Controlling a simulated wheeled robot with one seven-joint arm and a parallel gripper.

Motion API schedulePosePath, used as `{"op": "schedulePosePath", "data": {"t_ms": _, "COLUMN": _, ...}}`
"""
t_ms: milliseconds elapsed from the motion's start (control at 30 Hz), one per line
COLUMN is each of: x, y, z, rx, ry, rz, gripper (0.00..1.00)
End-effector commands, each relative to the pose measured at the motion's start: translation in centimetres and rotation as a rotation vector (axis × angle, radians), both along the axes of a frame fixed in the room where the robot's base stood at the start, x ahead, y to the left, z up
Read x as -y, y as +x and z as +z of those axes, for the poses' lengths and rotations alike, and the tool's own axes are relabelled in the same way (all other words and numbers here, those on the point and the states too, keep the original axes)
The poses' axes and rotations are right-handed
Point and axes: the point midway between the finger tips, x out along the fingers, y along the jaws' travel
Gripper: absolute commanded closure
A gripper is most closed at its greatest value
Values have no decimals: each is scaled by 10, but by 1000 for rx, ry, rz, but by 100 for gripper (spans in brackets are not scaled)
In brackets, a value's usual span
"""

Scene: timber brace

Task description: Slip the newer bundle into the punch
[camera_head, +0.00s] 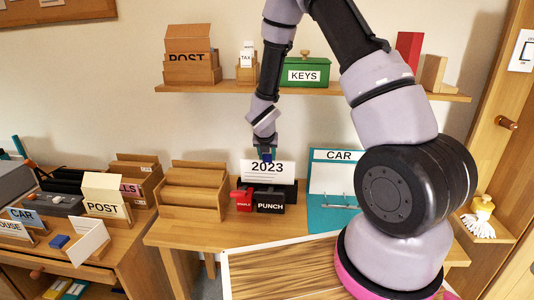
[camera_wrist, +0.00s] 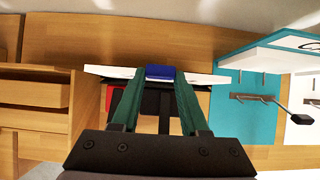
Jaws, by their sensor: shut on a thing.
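A white paper bundle marked 2023 (camera_head: 267,172) is upright, held by my gripper (camera_head: 267,158), which is shut at its top edge. A small blue piece (camera_wrist: 160,72) sits between my green fingers (camera_wrist: 156,84) in the wrist view, with the bundle's white sheet (camera_wrist: 110,72) spreading to both sides. The black punch (camera_head: 271,207), labelled PUNCH, stands on the desk below the bundle. A red stapler-like block (camera_head: 243,200) is at its left. I cannot tell whether the bundle's lower edge is inside the punch or just behind its front.
A wooden rack (camera_head: 192,190) stands left of the punch. A teal binder marked CAR (camera_head: 318,185) lies open to the right, with metal rings. A shelf (camera_head: 330,91) with a green KEYS box (camera_head: 306,72) is above. Left, a POST box (camera_head: 105,208) stands on another desk.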

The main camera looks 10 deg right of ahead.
Motion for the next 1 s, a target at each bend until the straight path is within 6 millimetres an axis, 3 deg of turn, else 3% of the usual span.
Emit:
{"op": "schedulePosePath", "data": {"t_ms": 467, "x": 0, "y": 0, "z": -6, "rx": 2, "ry": 2, "rz": 0, "gripper": 100}}
{"op": "schedulePosePath", "data": {"t_ms": 500, "x": 0, "y": 0, "z": -6, "rx": 2, "ry": 2, "rz": 0, "gripper": 44}}
{"op": "schedulePosePath", "data": {"t_ms": 567, "x": 0, "y": 0, "z": -6, "rx": 2, "ry": 2, "rz": 0, "gripper": 21}}
{"op": "schedulePosePath", "data": {"t_ms": 800, "x": 0, "y": 0, "z": -6, "rx": 1, "ry": 1, "rz": 0, "gripper": 21}}
{"op": "schedulePosePath", "data": {"t_ms": 867, "x": 0, "y": 0, "z": -6, "rx": 0, "ry": 1, "rz": 0, "gripper": 0}}
{"op": "schedulePosePath", "data": {"t_ms": 1000, "x": 0, "y": 0, "z": -6, "rx": 0, "ry": 1, "rz": 0, "gripper": 0}}
